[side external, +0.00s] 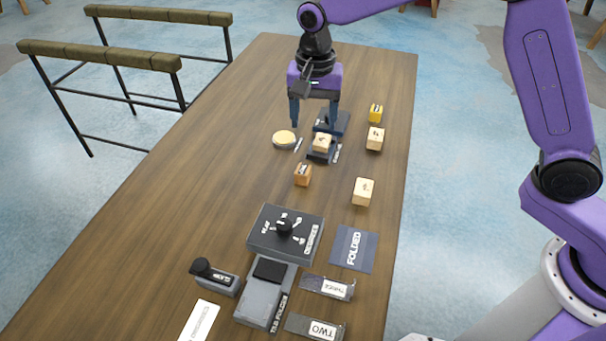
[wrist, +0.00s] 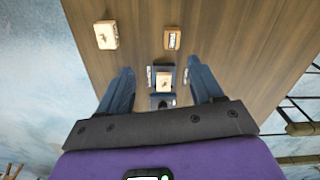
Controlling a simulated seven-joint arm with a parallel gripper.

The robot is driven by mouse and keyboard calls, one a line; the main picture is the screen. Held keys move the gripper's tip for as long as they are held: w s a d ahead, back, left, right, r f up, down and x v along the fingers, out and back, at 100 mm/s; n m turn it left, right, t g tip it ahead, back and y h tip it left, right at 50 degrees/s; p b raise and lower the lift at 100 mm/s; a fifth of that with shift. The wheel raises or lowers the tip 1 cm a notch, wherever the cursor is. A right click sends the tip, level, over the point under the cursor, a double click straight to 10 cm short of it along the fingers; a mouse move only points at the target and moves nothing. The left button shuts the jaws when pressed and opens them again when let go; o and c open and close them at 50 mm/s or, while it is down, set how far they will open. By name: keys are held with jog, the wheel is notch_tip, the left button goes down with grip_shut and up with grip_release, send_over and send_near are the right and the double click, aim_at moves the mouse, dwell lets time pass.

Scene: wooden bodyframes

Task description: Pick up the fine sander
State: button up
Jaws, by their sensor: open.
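My gripper (side external: 314,122) is open, pointing down over the far part of the wooden table, with nothing between its fingers. In the wrist view its fingers (wrist: 160,72) spread either side of a dark stand that holds a pale block (wrist: 164,82). That block (side external: 322,143) also shows just below and in front of the gripper in the side view. A yellow block (side external: 375,113) stands to the right. I cannot read which one is the fine sander.
Pale marked blocks stand at right (side external: 375,138) and nearer (side external: 363,191). A round pale disc (side external: 285,138) lies left of the stand. A dark dial box (side external: 287,232), a grey folder device (side external: 266,294) and a FOLDED mat (side external: 353,249) fill the near end. The table's left side is clear.

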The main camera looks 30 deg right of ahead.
jog(key=w+f+m, duration=0.2)
jog(key=w, duration=0.1)
send_near(303, 169)
jog(key=f, duration=0.5)
jog(key=shift+s+d, duration=0.15)
jog(key=shift+d, duration=0.05)
jog(key=shift+a+f, duration=0.2)
jog(key=shift+f, duration=2.9)
jog(key=shift+c, duration=0.3)
jog(key=c, duration=1)
